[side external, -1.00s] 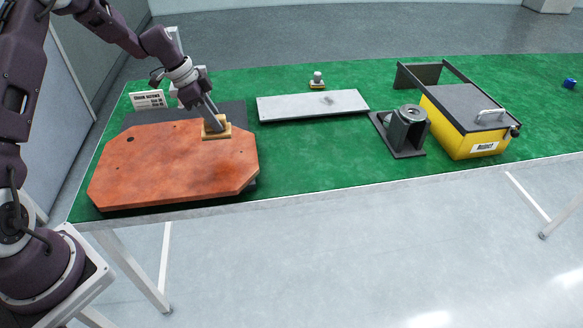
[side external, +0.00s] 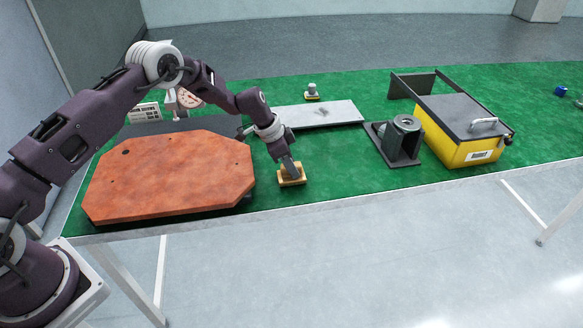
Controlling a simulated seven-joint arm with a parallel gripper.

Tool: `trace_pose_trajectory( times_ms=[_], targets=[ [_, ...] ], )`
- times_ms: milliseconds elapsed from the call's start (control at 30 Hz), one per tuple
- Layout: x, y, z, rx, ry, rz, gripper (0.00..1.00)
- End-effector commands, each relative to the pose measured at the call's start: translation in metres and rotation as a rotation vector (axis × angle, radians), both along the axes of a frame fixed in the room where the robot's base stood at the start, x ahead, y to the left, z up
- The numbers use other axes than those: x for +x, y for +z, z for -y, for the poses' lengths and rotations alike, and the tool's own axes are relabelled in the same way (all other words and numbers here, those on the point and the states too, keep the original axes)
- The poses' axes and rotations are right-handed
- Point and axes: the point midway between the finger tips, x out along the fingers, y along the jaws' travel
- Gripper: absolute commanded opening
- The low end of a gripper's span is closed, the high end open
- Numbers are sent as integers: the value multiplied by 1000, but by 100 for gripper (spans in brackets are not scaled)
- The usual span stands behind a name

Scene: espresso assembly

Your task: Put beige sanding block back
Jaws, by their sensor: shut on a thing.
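The beige sanding block (side external: 292,181) is in my gripper (side external: 289,167), which is shut on its grey upper part. My gripper points down over the green table, just right of the orange-brown board (side external: 165,178). The block looks roughly level. I cannot tell whether its underside touches the green surface or hangs a little above it.
A grey plate (side external: 325,114) lies behind the block, with a small knobbed block (side external: 312,93) beyond it. A dark holder (side external: 399,143) and a yellow box (side external: 464,142) with a black top stand to the right. A dial gauge (side external: 189,97) stands behind the board. Green table between block and holder is clear.

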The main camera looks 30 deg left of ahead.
Motion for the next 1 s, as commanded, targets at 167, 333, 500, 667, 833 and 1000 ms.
trace_pose_trajectory(
  times_ms=[167, 333, 500, 667, 833, 1000],
  targets=[
    [0, -4, 0, 0, -1, 2, 0],
    [0, -7, 0, -1, 0, 1, 0],
    [0, -7, 0, 0, -1, 1, 47],
    [0, -7, 0, 0, -1, 1, 47],
    [0, -3, 0, 0, -1, 2, 47],
    [-8, 26, -9, 1, 1, 3, 47]
  ],
)
